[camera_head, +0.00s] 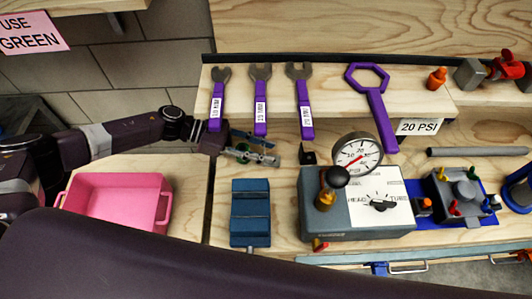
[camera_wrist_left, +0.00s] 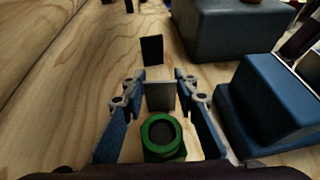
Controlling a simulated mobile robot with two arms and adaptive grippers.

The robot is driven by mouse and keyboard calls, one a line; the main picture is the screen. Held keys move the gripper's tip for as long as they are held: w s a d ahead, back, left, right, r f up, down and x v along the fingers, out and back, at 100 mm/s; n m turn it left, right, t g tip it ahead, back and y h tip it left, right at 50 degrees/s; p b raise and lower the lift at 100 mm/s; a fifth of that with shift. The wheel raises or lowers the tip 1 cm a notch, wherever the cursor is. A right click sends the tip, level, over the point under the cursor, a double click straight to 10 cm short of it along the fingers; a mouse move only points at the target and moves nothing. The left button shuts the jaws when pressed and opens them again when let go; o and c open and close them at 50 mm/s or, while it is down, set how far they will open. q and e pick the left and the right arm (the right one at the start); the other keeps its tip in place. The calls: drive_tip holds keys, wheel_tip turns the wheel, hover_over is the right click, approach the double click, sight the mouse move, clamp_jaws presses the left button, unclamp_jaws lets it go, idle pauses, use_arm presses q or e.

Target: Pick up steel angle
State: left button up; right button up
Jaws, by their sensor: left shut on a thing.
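A small grey metal plate, which I take for the steel angle (camera_wrist_left: 160,96), stands between the fingertips of my left gripper (camera_wrist_left: 160,84) in the left wrist view. The gripper is shut on it. A green part with a round dark opening (camera_wrist_left: 160,136) lies between the fingers, nearer the wrist; I cannot tell whether it is joined to the plate. In the head view the left gripper (camera_head: 268,150) is low over the wooden bench, and its fingers hide most of the held piece. My right gripper is not in view.
A small dark upright piece (camera_head: 308,154) stands just beyond the fingertips. A blue block (camera_head: 250,210) and a grey gauge box (camera_head: 345,225) are close by. Purple wrenches (camera_head: 260,105) lie behind. A pink bin (camera_head: 115,200) sits left, past a gap.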

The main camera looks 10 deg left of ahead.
use_arm(q)
drive_tip(key=shift+r, duration=0.1)
wheel_tip(320, 180, up, 6)
drive_tip(key=shift+r+b, duration=0.1)
drive_tip(key=shift+b, duration=0.55)
drive_tip(key=s+a+b, duration=0.2)
drive_tip(key=a+b, duration=0.4)
drive_tip(key=a, duration=1.2)
drive_tip(key=shift+r+b, duration=0.3)
